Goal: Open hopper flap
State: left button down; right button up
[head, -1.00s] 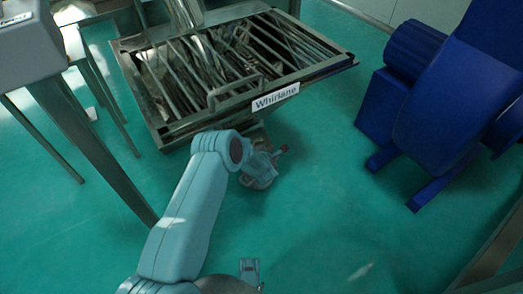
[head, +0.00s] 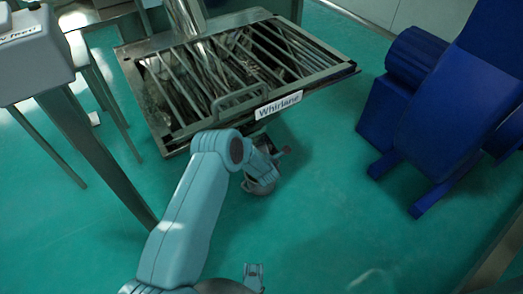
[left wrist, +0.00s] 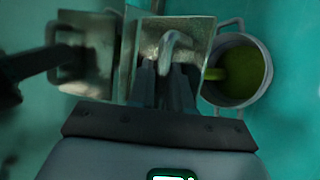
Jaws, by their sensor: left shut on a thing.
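In the left wrist view my left gripper (left wrist: 172,72) is shut on a curved metal handle (left wrist: 172,40) on the front of a worn metal flap (left wrist: 196,33). The flap's plate looks upright, with its lower part hidden by my fingers. In the head view my left gripper (head: 272,156) is below the front edge of the grated metal hopper (head: 335,72), which bears a "Whirlane" label. The flap is hidden there behind my wrist.
A round grey pot (left wrist: 262,92) with side handles and green contents is right of the flap. A dark bar (left wrist: 35,65) crosses at the left. In the head view a blue machine (head: 440,120) stands right and a grey-topped stand (head: 35,60) left.

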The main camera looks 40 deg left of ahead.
pick_arm(q)
jog(key=c, duration=1.4)
grip_release()
jog(key=shift+w+a+r, duration=0.1)
jog(key=shift+a+r, duration=0.05)
jog(key=shift+a, duration=0.05)
jog(key=shift+d, duration=0.15)
